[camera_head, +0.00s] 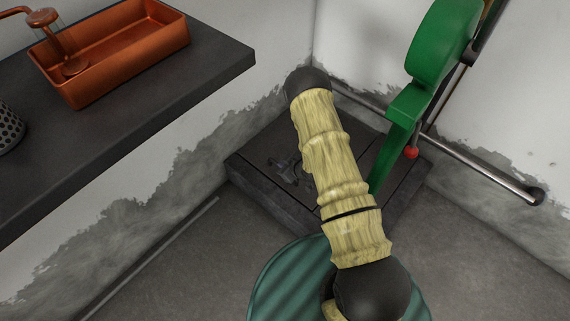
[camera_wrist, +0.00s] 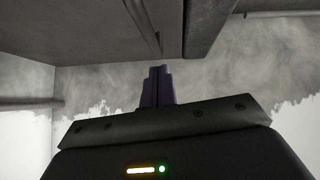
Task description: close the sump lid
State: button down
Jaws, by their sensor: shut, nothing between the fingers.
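In the head view a low dark square box (camera_head: 246,172), which I take for the sump, sits on the floor in the corner, its flat top crossed by dark seams. A small dark fitting (camera_head: 285,168) lies on this top. My arm hides the middle of the box, and I cannot tell how far the lid stands open. A dark flat surface (camera_wrist: 95,25) with a straight edge fills the top of that view, apart from the fingertips.
A dark bench (camera_head: 215,65) on the left holds a copper tray (camera_head: 130,58). A ribbed green round thing (camera_head: 285,285) is below. Stained walls close the corner.

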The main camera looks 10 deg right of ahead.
jog(key=p+v, duration=0.4)
jog(key=v, duration=0.6)
jog(key=shift+r, duration=0.35)
jog(key=shift+a, duration=0.15)
jog(key=d+r+m+g+h+p, duration=0.1)
jog(key=d+r+m+h, duration=0.1)
jog(key=r, duration=0.8)
jog(key=d+r+m+g+h+p, duration=0.1)
jog(key=d+r+m+h, duration=0.1)
jog(key=r, duration=0.8)
jog(key=s+r+m+g, duration=0.3)
jog(key=s+r+m, duration=0.2)
jog(key=s+r, duration=1)
notch_tip(320, 180, up, 37)
jog(key=p, duration=3.8)
jog(key=shift+a+r+h+p, duration=0.2)
jog(key=shift+a+h+p, duration=0.15)
jog(key=shift+h+p, duration=0.05)
jog(key=shift+s, duration=0.15)
